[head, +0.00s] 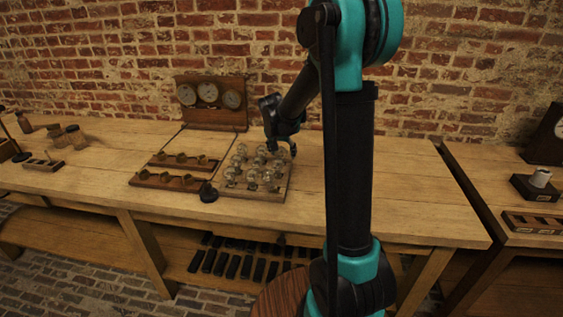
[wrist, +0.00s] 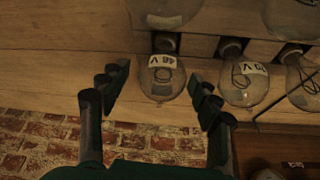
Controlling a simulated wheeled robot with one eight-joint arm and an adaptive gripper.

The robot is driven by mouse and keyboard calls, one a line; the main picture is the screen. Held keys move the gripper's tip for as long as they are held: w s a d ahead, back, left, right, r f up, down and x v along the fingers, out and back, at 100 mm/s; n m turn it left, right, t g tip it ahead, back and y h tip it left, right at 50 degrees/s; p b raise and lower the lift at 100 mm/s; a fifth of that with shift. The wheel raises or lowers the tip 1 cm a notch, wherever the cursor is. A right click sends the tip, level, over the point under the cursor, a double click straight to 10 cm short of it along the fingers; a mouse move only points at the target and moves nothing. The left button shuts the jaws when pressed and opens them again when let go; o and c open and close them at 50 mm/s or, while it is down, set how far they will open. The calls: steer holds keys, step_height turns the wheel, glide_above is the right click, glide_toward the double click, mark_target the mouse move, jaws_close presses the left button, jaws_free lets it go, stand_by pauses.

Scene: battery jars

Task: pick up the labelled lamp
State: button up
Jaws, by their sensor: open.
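Several clear glass lamps stand in rows on a wooden board (head: 240,193) on the bench in the head view. In the wrist view, a lamp (wrist: 162,86) with a white label shows between the fingers of my gripper (wrist: 159,76); its lettering is upside down and only partly readable. My gripper (head: 281,146) is open and empty, at the board's back right in the head view. I cannot tell whether a finger touches the glass.
Two wooden strips with dark knobs (head: 170,181) lie left of the board. A round black object (head: 208,193) is at its front left corner. A panel of three dials (head: 210,104) stands behind. The bench right of the board is clear.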

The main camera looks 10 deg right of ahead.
steer(key=shift+w+d+f, duration=0.1)
steer(key=shift+w+f, duration=0.05)
steer(key=shift+f, duration=0.2)
steer(key=c, duration=1.2)
steer(key=shift+r, duration=0.15)
